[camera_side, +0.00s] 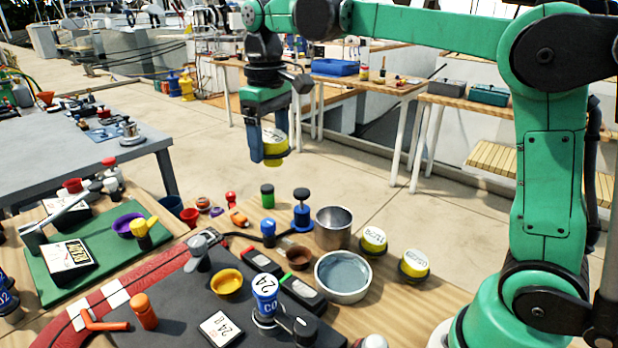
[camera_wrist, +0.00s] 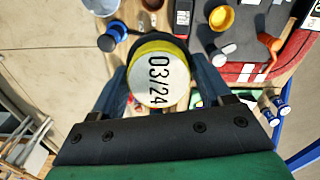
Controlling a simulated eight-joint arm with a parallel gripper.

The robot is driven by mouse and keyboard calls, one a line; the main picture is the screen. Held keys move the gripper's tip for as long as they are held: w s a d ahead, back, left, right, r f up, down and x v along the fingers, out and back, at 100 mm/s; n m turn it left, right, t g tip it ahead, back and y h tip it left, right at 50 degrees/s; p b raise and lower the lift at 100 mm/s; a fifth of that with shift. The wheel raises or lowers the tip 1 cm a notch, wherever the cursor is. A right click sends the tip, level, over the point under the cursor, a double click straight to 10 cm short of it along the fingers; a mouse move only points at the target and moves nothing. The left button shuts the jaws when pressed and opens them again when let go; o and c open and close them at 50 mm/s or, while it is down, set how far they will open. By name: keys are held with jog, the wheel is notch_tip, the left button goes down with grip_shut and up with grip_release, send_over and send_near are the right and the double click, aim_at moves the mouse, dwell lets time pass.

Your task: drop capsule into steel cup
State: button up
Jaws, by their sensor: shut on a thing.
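My gripper (camera_side: 265,148) is shut on a yellow capsule (camera_side: 274,143) with a pale labelled face. It holds the capsule in the air, well above the table and up and left of the steel cup. In the wrist view the capsule (camera_wrist: 158,75) sits between the fingers, with "03/24" on its white face. The tall steel cup (camera_side: 333,230) stands upright on the wooden table; its inside is only partly visible. A steel vessel's grey interior (camera_wrist: 101,5) shows at the top left of the wrist view.
A wider steel bowl (camera_side: 343,290) stands in front of the cup. Two yellow-and-black capsules (camera_side: 373,242) (camera_side: 413,265) stand right of it. A blue-based knob (camera_side: 302,212) and a green-topped cylinder (camera_side: 267,196) stand left of the cup. Air around my gripper is clear.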

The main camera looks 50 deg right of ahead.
jog(key=s+d+f, duration=0.2)
jog(key=d, duration=0.4)
jog(key=s+d+f, duration=0.2)
jog(key=s+d, duration=0.1)
jog(key=d, duration=0.3)
notch_tip(320, 180, down, 6)
jog(key=shift+w+r, duration=0.1)
jog(key=o, duration=1.2)
jog(key=shift+o, duration=0.2)
notch_tip(320, 180, up, 6)
jog(key=shift+f, duration=0.25)
